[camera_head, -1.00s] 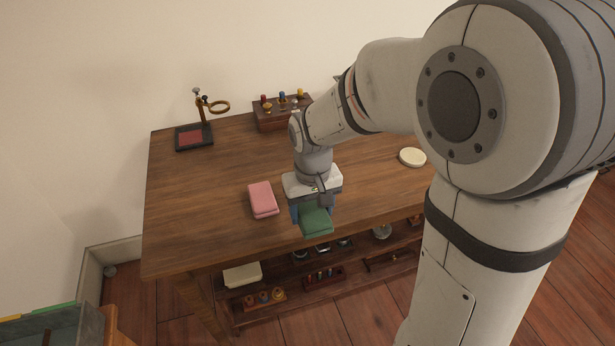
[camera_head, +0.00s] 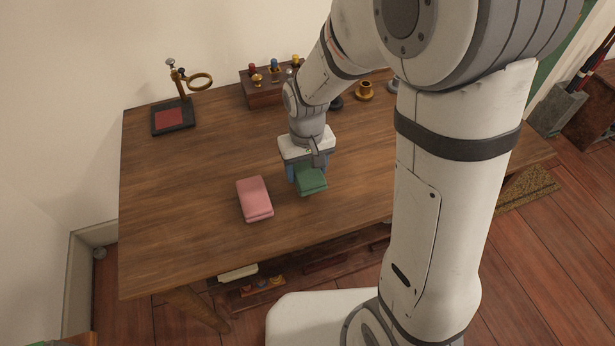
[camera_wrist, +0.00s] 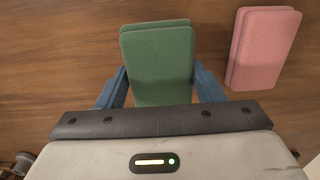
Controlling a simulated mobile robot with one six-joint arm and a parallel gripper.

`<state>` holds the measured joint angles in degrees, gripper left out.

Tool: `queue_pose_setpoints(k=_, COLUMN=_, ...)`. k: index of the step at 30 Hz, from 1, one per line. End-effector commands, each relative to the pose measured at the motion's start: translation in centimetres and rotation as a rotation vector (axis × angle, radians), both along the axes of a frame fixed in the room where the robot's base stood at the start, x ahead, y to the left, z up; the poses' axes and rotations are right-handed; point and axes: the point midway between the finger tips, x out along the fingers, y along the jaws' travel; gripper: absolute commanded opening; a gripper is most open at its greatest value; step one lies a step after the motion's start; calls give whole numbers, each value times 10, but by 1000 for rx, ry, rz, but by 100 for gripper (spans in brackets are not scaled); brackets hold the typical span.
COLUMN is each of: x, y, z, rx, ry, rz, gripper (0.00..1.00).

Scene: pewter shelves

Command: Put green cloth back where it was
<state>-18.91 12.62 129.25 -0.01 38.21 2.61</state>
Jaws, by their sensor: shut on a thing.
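The green cloth (camera_head: 311,180) is a folded pad held between the blue fingers of my gripper (camera_head: 306,176), over the wooden table (camera_head: 190,235). In the wrist view the green cloth (camera_wrist: 160,62) sits between both fingers of my gripper (camera_wrist: 160,90). Whether its underside touches the table I cannot tell. A folded pink cloth (camera_head: 254,198) lies on the table to the left of the green one, apart from it. In the wrist view the pink cloth (camera_wrist: 263,48) is at the right.
A stand with a brass ring (camera_head: 173,116) is at the back left, beside a wooden rack with knobs (camera_head: 265,92). A brass piece (camera_head: 364,91) stands at the back. The left and front-left tabletop is clear. A lower shelf under the table holds several items.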

Motion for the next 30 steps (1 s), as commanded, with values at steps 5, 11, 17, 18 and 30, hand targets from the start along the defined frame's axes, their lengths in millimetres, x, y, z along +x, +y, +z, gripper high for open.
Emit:
queue_pose_setpoints(k=5, x=0, y=0, z=-16, rx=-1, ry=2, rz=-1, gripper=40)
queue_pose_setpoints(k=11, x=0, y=-1, z=-40, rx=0, ry=0, rz=-1, gripper=40)
queue_pose_setpoints(k=17, x=0, y=-1, z=-39, rx=1, ry=-2, rz=-2, gripper=40)
queue_pose_setpoints(k=18, x=0, y=-1, z=-40, rx=1, ry=-2, rz=-2, gripper=40)
queue_pose_setpoints(k=30, x=1, y=-1, z=-42, rx=1, ry=-2, rz=-3, gripper=83)
